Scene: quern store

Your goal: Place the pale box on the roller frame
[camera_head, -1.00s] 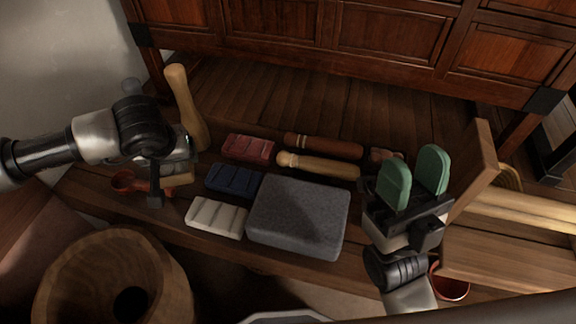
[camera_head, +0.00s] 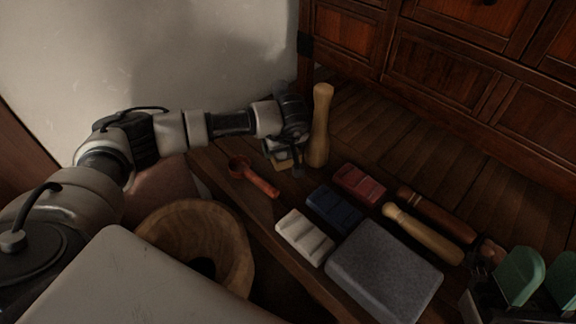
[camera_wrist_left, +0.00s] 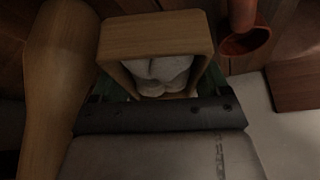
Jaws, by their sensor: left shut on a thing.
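My left gripper (camera_head: 286,148) is shut on a pale wooden box (camera_head: 282,162) beside the upright wooden club. In the left wrist view, the box (camera_wrist_left: 155,35) sits between the green finger pads of the left gripper (camera_wrist_left: 156,88); its open side shows whitish rounded shapes inside. I cannot tell whether the box touches the board below. My right gripper (camera_head: 543,275) shows at the lower right edge with its green pads apart and nothing seen between them. I do not make out the roller frame in the current views.
A red scoop (camera_head: 254,177) lies left of the wooden club (camera_head: 320,127). White (camera_head: 304,237), blue (camera_head: 334,208) and red (camera_head: 359,184) ridged blocks, a grey slab (camera_head: 384,272) and two turned wooden rods (camera_head: 422,233) fill the board. A round wooden vessel (camera_head: 232,238) stands in front.

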